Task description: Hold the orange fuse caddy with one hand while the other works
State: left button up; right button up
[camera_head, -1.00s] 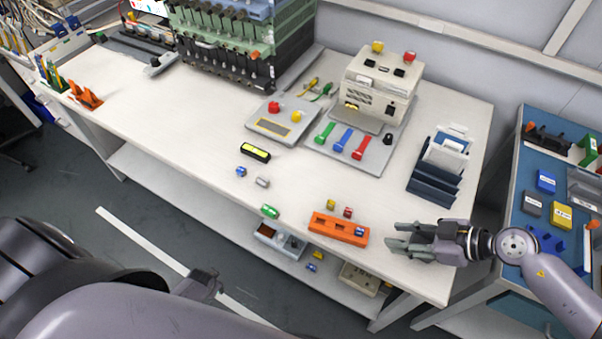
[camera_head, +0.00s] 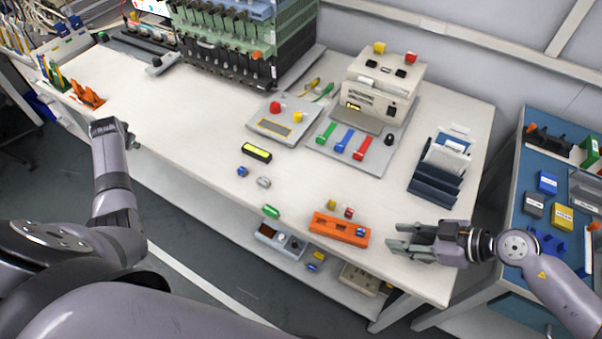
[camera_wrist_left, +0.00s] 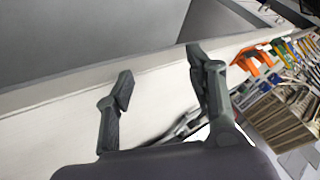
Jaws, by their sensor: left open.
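The orange fuse caddy (camera_head: 340,237) lies near the front edge of the white bench. A blue fuse (camera_head: 360,232) sits in its right end; its other visible slots look dark. My right gripper (camera_head: 394,238) is open just right of the caddy, its fingertips pointing at the caddy's end and apart from it. My left arm reaches over the bench's front left edge, far from the caddy; its fingers are mostly hidden in the head view. In the left wrist view my left gripper (camera_wrist_left: 160,72) is open and empty, with the pale bench edge beyond it.
Loose on the bench are a green fuse (camera_head: 271,211), a yellow fuse (camera_head: 331,204), a red fuse (camera_head: 348,212), a blue one (camera_head: 242,171) and a grey one (camera_head: 263,182). A tester (camera_head: 388,88) stands behind. Dark card racks (camera_head: 436,185) stand right. The bench's left middle is clear.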

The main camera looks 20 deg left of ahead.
pick_arm(q)
jog(key=w+d+r+m+t+h, duration=0.2)
jog(key=w+d+r+m+t, duration=0.1)
jog(key=w+d+r, duration=0.65)
jog(key=w+d+r+m+h, duration=0.2)
jog(key=w+d+m, duration=0.15)
jog(key=d, duration=0.55)
jog(key=w+d+r+m+h, duration=0.2)
jog(key=w+d+h, duration=0.15)
jog(key=d, duration=0.65)
jog(key=m+g+h, duration=0.4)
jog(key=m+g, duration=0.3)
jog(key=m, duration=0.5)
send_over(328, 223)
jog(key=a, duration=0.7)
jog(key=x, duration=1.6)
jog(key=shift+s, duration=0.25)
jog(key=shift+c, duration=0.6)
jog(key=c, duration=0.8)
